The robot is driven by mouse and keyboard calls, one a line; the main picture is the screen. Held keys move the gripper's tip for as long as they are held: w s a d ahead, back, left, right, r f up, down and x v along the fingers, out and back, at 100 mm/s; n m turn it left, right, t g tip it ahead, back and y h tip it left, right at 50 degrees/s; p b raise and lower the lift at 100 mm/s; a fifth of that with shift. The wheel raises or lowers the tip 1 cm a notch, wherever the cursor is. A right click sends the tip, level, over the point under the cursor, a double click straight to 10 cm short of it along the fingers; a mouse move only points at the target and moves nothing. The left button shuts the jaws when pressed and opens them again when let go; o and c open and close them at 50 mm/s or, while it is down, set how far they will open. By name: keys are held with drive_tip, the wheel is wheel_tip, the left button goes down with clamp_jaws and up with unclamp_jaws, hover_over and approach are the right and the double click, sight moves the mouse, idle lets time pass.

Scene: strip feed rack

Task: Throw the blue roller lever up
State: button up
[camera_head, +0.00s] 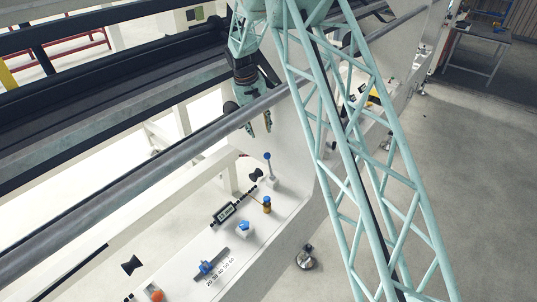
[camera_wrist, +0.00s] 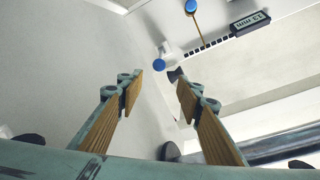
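A lever with a blue round end (camera_head: 267,156) stands upright on the white panel in the head view, its thin stem rising from a pale base. It looks like the blue roller lever. In the wrist view its blue end (camera_wrist: 160,64) shows end-on, just beyond and between my fingertips. My gripper (camera_head: 260,122) hangs above the lever in the head view, fingers pointing down. It is open and empty, and the two tan-padded fingers (camera_wrist: 158,91) are well apart in the wrist view. No contact with the lever shows.
A white side wall stands behind the gripper.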

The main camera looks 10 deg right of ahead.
drive_tip(key=shift+w+d+f, duration=0.1)
drive_tip(key=shift+w+f, duration=0.05)
drive_tip(key=shift+f, duration=0.3)
drive_tip(key=shift+w+d+f, duration=0.1)
drive_tip(key=shift+f, duration=0.3)
drive_tip(key=shift+f, duration=0.1)
drive_tip(key=shift+w+d+f+p, duration=0.15)
drive_tip(key=shift+d+f, duration=0.3)
drive_tip(key=shift+f, duration=1.75)
drive_tip(key=shift+s+d+f+p, duration=0.15)
drive_tip(key=shift+d+f, duration=0.3)
drive_tip(key=shift+f, duration=1.75)
drive_tip(key=shift+w+d+f+p, duration=0.1)
drive_tip(key=shift+d+f+p, duration=0.25)
drive_tip(key=shift+f, duration=1.85)
drive_tip(key=shift+d, duration=0.1)
drive_tip(key=shift+c, duration=0.7)
drive_tip(key=c, duration=1)
